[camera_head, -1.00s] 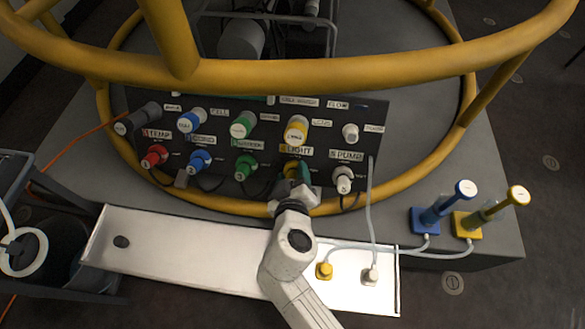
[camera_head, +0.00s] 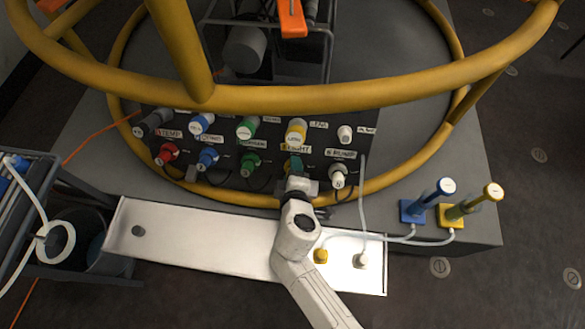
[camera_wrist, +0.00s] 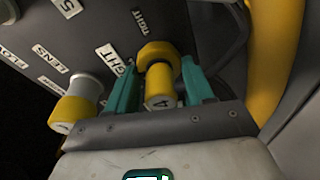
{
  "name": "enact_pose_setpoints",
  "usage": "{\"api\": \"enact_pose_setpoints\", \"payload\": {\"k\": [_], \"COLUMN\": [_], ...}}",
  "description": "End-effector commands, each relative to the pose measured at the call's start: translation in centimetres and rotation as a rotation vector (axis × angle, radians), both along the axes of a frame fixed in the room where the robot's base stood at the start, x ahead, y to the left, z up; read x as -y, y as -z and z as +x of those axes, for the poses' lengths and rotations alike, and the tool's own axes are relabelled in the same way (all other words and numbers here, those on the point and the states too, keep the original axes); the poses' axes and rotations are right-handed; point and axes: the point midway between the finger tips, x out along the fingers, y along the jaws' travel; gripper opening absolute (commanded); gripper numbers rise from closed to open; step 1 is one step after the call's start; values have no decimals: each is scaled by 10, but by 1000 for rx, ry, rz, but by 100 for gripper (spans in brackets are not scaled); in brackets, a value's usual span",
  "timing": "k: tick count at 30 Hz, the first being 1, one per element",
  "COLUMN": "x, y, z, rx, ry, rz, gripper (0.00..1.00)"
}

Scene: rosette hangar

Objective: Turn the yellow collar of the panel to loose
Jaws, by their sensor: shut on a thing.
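The yellow collar (camera_wrist: 156,52) is a faceted ring on the dark panel (camera_head: 222,178), at the LIGHT position. A yellow plug end (camera_wrist: 160,88) marked 4 sticks out of it towards the wrist camera. My gripper (camera_wrist: 160,82) has its teal fingers on both sides of the yellow collar and plug and is shut on the collar. In the head view my gripper (camera_head: 294,168) reaches the lower row of the panel and mostly hides the collar. A label reading TIGHT stands beside the collar in the wrist view.
Red (camera_head: 167,154), blue (camera_head: 207,158), green (camera_head: 250,163) and white (camera_head: 338,176) connectors share the lower row. A yellow-capped connector (camera_head: 296,131) is above. A yellow tube rail (camera_head: 400,190) rings the panel. A white shelf (camera_head: 200,238) lies in front.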

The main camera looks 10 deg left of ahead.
Motion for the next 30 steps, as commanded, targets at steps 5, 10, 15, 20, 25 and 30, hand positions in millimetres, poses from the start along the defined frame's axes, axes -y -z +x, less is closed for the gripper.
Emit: {"api": "enact_pose_setpoints", "payload": {"k": [5,10,15,20,25,30], "x": [-1,-1,-1,-1,0,0], "y": [0,1,1,1,0,0], "z": [-1,-1,-1,-1,0,0], "rx": [-1,-1,0,-1,-1,0], "ry": [-12,-13,-13,-13,-11,-10], "rz": [-14,-16,-17,-16,-15,-15], "gripper": [22,22,22,66,78,78]}}
